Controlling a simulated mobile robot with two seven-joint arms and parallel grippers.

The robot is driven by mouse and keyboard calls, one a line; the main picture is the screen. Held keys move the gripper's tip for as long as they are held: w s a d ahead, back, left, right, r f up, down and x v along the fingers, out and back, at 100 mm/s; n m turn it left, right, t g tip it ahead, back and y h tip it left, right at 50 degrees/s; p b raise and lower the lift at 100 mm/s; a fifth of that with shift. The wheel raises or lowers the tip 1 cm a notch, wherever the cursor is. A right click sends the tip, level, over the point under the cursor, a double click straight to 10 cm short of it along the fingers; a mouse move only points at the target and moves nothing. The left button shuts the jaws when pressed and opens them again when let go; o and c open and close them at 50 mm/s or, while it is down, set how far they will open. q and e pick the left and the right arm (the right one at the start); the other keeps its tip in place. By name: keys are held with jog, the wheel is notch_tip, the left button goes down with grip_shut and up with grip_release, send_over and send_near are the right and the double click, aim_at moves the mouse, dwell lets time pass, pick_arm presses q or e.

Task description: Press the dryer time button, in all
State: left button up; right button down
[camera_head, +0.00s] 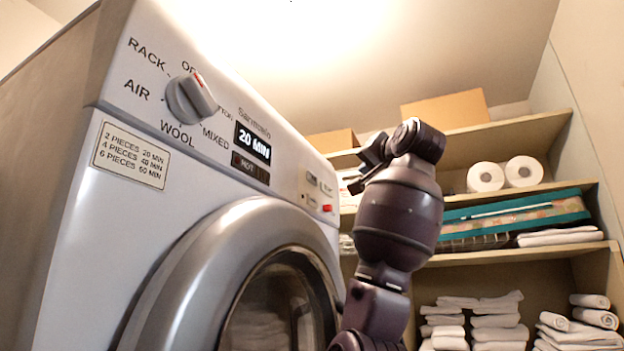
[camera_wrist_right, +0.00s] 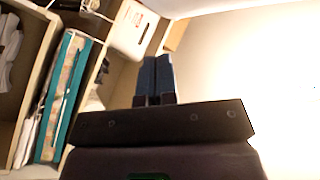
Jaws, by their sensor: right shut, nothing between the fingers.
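The white dryer (camera_head: 75,215) fills the left of the head view. Its display (camera_head: 253,143) reads "20 MIN", with a smaller dark display below. Small buttons (camera_head: 312,179) sit at the panel's right end, with a red one (camera_head: 327,208) among them. Their labels are too small to read, so I cannot tell which is the time button. My right gripper (camera_head: 361,168) is just right of these buttons, its fingers toward the panel; whether it touches is unclear. In the right wrist view its fingers (camera_wrist_right: 154,68) are together and empty. My left gripper is not in view.
A grey knob (camera_head: 190,98) is on the panel's left, above a label (camera_head: 131,155) listing pieces and minutes. The round door (camera_head: 215,262) is below. Behind my right arm stand shelves (camera_head: 535,252) with towels, paper rolls (camera_head: 486,177) and boxes (camera_head: 445,109).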

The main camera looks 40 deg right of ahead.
aim_at(312, 179)
jog(key=shift+w, duration=0.1)
pick_arm(q)
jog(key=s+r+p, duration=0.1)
jog(key=p, duration=0.2)
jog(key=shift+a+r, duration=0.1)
pick_arm(e)
jog(key=w+a, duration=0.4)
jog(key=w, duration=0.3)
jog(key=shift+w, duration=0.35)
dwell(1.0)
jog(key=shift+w+a, duration=0.15)
dwell(0.6)
jog(key=shift+w+a, duration=0.1)
jog(key=shift+w, duration=0.1)
